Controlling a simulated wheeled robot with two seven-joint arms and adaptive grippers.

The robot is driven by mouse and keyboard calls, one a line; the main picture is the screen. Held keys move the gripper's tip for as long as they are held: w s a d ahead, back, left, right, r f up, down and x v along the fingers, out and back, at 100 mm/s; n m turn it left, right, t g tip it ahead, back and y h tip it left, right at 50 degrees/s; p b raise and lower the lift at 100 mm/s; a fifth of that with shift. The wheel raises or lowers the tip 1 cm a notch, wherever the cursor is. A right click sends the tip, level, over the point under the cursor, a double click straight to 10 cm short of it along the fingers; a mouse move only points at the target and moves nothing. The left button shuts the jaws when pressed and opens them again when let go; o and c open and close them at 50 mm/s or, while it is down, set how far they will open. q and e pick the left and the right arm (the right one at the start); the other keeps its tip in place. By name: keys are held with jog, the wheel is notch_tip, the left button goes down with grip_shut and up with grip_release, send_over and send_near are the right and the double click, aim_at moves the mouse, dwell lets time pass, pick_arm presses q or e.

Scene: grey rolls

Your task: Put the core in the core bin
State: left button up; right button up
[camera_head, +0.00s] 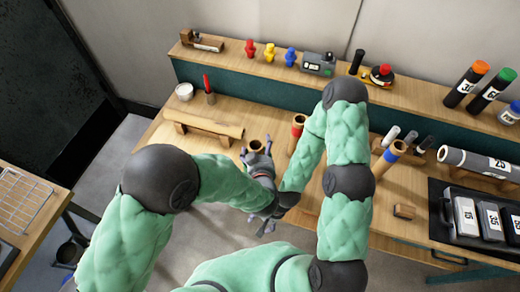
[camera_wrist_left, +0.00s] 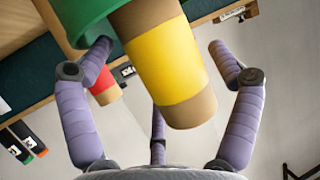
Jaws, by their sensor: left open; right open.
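A cardboard tube, likely the core, stands on the bench with its open top showing in the head view (camera_head: 255,146). In the left wrist view the tube (camera_wrist_left: 172,62) has a yellow band and a bare brown end. My left gripper (camera_head: 258,154) is open at this tube; in the wrist view its fingers (camera_wrist_left: 160,55) are spread on either side of it. My right gripper (camera_head: 266,227) is open, lower in the head view and apart from the tube. A dark bucket (camera_head: 69,252) stands on the floor at lower left; I cannot tell whether it is the core bin.
A red-banded tube (camera_head: 297,126) and a blue-banded tube (camera_head: 395,152) stand to the right. A long tan roll (camera_head: 207,123) lies on supports at left. A black tray (camera_head: 448,240) holds labelled items. A green round part (camera_wrist_left: 85,18) shows beside the tube.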

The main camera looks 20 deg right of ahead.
pick_arm(q)
jog(key=shift+r+p, duration=0.65)
jog(key=shift+r, duration=0.1)
jog(key=p+v, duration=0.1)
jog(key=v, duration=1.1)
jog(key=shift+f+p, duration=0.2)
jog(key=shift+p, duration=0.1)
